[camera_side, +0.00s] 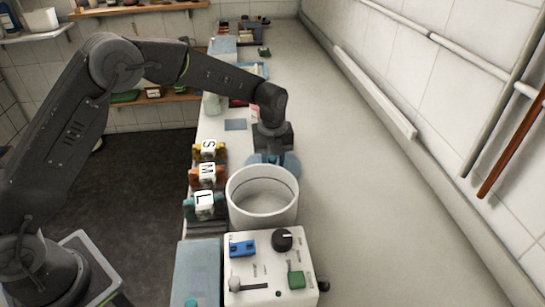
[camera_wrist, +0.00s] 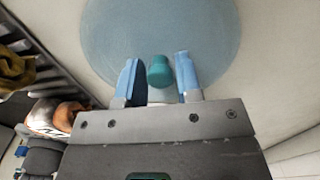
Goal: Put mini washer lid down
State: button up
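The mini washer is a white round tub (camera_side: 262,198) with an open top, behind a white control box (camera_side: 268,268) with a black dial. Its lid is a light blue disc (camera_side: 290,164) just behind the tub, partly hidden by the tub and my gripper. In the side view my gripper (camera_side: 272,158) points down over the lid.
Blocks marked S, M and L (camera_side: 205,175) stand in coloured holders left of the tub. A blue panel (camera_side: 196,268) lies left of the control box. Small items crowd the far counter. The counter (camera_side: 370,220) right of the tub is clear up to the tiled wall.

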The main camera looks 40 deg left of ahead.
jog(key=shift+o, duration=1.4)
jog(key=shift+r, duration=0.1)
notch_tip(320, 180, up, 12)
jog(key=s+a+r+n+t, duration=0.2)
jog(key=s+r+n, duration=0.3)
jog(key=s+n, duration=0.25)
jog(key=s+a+r+n+t, duration=0.1)
jog(key=s+a+r+n, duration=0.1)
jog(key=s+r+n, duration=0.6)
jog(key=s+a+f+n+t, duration=0.1)
jog(key=s+f+n, duration=0.2)
jog(key=s+n, duration=0.2)
jog(key=s+a+f+n+t, duration=0.1)
jog(key=s+f+n, duration=0.2)
jog(key=s+n, duration=0.3)
jog(key=s, duration=0.5)
jog(key=shift+f+t, duration=0.25)
jog(key=shift+t, duration=0.05)
jog(key=shift+a+n, duration=0.1)
jog(key=shift+n, duration=0.15)
